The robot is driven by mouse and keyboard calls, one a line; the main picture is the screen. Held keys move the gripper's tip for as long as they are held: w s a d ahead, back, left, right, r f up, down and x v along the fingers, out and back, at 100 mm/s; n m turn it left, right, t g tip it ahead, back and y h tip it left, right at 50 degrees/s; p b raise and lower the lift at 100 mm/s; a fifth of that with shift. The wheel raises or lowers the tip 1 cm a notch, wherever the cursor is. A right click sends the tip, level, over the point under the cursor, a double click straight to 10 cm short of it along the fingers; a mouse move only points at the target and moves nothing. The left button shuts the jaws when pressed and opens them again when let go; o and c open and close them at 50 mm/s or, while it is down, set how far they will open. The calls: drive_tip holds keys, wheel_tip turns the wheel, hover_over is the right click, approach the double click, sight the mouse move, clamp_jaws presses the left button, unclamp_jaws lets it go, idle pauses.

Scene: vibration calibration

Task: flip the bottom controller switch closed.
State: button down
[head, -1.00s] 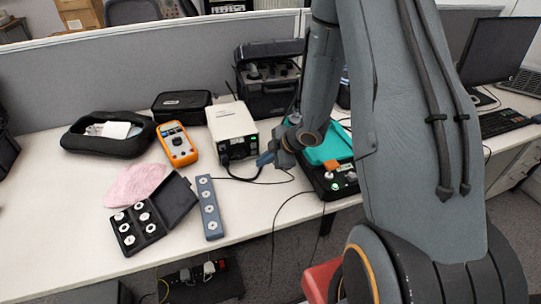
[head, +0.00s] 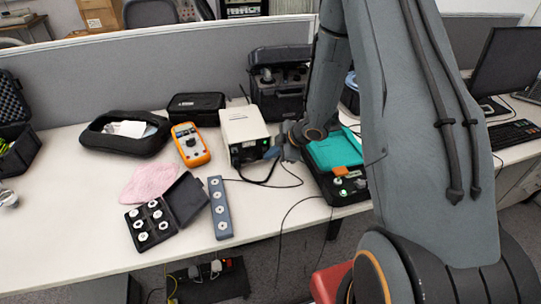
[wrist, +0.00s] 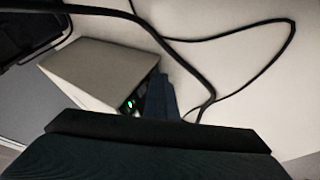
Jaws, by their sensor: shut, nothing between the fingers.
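The controller looks to be the white box (head: 243,126) on the table, with a dark front panel facing the table's front edge. In the wrist view the box (wrist: 98,70) shows a small lit green spot (wrist: 130,104) on that panel. I cannot make out the bottom switch or its position. My gripper (head: 271,153) is shut and empty, with its blue-grey fingertips close to the right side of the panel. In the wrist view the gripper (wrist: 160,96) hides part of the panel. I cannot tell whether it touches the box.
A black cable (wrist: 205,85) loops beside the box. An orange multimeter (head: 190,144) lies to its left, and a black case with a teal top (head: 333,152) is right of my gripper. A grey strip with white discs (head: 220,208) lies in front.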

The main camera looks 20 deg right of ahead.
drive_tip(key=shift+w+r, duration=0.2)
drive_tip(key=shift+w, duration=0.05)
drive_tip(key=shift+r+p, duration=0.85)
drive_tip(key=shift+s+a, duration=0.15)
drive_tip(key=shift+s, duration=0.3)
drive_tip(key=s, duration=0.3)
drive_tip(key=shift+s+r+p, duration=0.1)
drive_tip(key=shift+r+p, duration=0.05)
drive_tip(key=shift+p, duration=0.2)
drive_tip(key=w+r+v, duration=0.1)
drive_tip(key=v, duration=0.8)
drive_tip(key=shift+w+d+r+b, duration=0.2)
drive_tip(key=shift+d+r+b, duration=0.05)
drive_tip(key=shift+b, duration=0.15)
